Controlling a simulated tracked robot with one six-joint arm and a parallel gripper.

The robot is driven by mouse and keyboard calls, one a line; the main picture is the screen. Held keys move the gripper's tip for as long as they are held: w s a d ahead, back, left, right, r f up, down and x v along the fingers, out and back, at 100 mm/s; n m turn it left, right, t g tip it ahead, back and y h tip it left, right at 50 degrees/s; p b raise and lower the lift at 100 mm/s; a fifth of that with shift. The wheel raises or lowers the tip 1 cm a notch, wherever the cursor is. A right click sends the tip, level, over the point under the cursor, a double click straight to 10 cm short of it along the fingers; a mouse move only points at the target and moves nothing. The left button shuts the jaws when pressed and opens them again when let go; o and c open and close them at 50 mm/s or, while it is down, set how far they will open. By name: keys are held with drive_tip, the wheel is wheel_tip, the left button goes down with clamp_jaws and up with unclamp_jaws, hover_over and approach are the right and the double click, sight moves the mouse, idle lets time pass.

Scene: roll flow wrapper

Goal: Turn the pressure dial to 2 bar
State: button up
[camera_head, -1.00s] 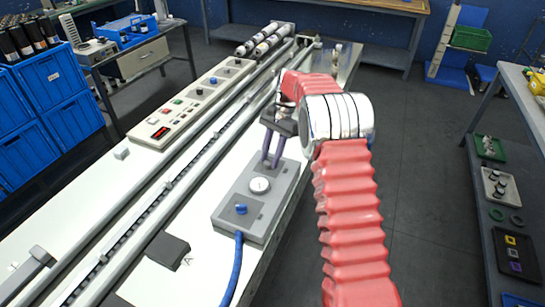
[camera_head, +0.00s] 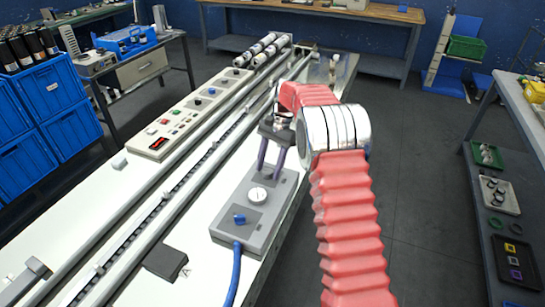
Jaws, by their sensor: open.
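A grey pressure box (camera_head: 272,207) lies on the white machine bed. It carries a round white gauge (camera_head: 257,195) and, nearer to me, a blue dial (camera_head: 239,218). The gauge reading and the dial's setting are too small to make out. A blue hose (camera_head: 235,272) runs from the box's near end. My gripper (camera_head: 270,175) points down over the far end of the box, beyond the gauge, with its two purple fingers apart and nothing visible between them. It is away from the blue dial. I cannot tell whether the fingertips touch the box.
A control panel (camera_head: 183,120) with buttons stands left of the long rail (camera_head: 200,170). A dark block (camera_head: 166,262) lies on the bed left of the hose. Blue crates (camera_head: 70,131) stand at the left, and a shelf of trays (camera_head: 499,190) at the right.

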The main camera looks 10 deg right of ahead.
drive_tip(key=v, duration=1.3)
drive_tip(key=shift+r, duration=0.2)
drive_tip(key=shift+w, duration=0.1)
wheel_tip(320, 180, down, 6)
drive_tip(key=d+n, duration=0.1)
drive_tip(key=n, duration=0.2)
drive_tip(key=s+a+r+n+t+h, duration=0.1)
drive_tip(key=s+r, duration=0.3)
drive_tip(key=s, duration=0.9)
drive_tip(key=s+a+r+n+t+h, duration=0.1)
drive_tip(key=s+a+r+n+t, duration=0.1)
drive_tip(key=s, duration=1.1)
drive_tip(key=s+a+r+n+t+h, duration=0.1)
drive_tip(key=s+r+n+t, duration=0.3)
drive_tip(key=s, duration=1)
drive_tip(key=shift+a+r+t+h, duration=0.35)
drive_tip(key=shift+r+t, duration=0.35)
drive_tip(key=shift+r, duration=0.25)
